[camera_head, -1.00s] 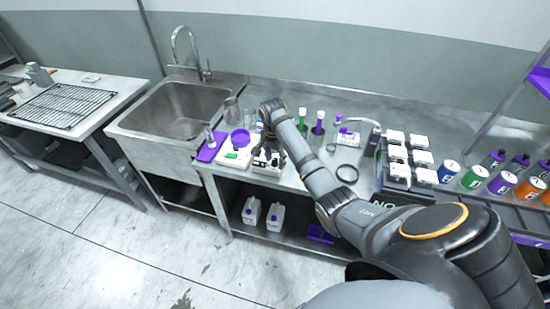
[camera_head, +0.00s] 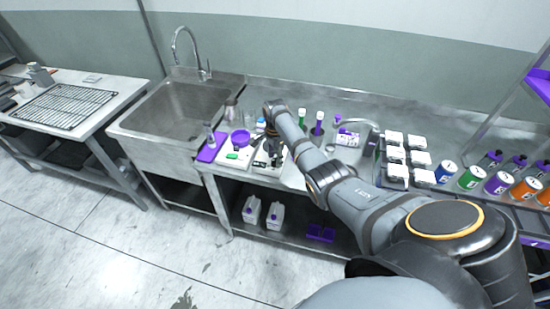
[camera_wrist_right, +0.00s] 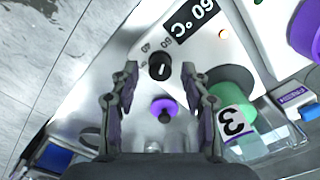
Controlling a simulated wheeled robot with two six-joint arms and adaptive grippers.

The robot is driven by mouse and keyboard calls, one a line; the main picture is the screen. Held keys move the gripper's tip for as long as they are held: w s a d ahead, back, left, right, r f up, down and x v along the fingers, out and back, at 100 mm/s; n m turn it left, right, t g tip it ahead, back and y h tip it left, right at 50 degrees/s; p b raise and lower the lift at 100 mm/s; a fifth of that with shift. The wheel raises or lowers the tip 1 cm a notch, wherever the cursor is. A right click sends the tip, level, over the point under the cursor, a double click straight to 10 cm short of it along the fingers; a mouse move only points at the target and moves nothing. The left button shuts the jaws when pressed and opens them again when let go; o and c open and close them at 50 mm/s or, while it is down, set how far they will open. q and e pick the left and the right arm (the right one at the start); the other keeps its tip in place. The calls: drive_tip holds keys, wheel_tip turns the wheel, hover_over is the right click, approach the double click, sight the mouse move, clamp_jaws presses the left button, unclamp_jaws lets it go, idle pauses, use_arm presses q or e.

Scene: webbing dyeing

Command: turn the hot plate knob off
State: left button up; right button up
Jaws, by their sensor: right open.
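The hot plate (camera_wrist_right: 208,50) is a white box with a black display reading 60 °C in the right wrist view. Its black knob (camera_wrist_right: 160,66) with a white mark sits on the front face, roughly between my right fingertips. My right gripper (camera_wrist_right: 159,74) is open, one finger on each side of the knob, with nothing held. Contact with the knob cannot be told. In the head view my right gripper (camera_head: 270,153) is over the hot plate and largely hides it. My left gripper is not in view.
A purple round piece (camera_wrist_right: 165,108) and a green vessel labelled 3 (camera_wrist_right: 235,118) sit close by the fingers. White boxes (camera_head: 395,155) and cans stand right.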

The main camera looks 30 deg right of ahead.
drive_tip(key=shift+f, duration=0.5)
clamp_jaws()
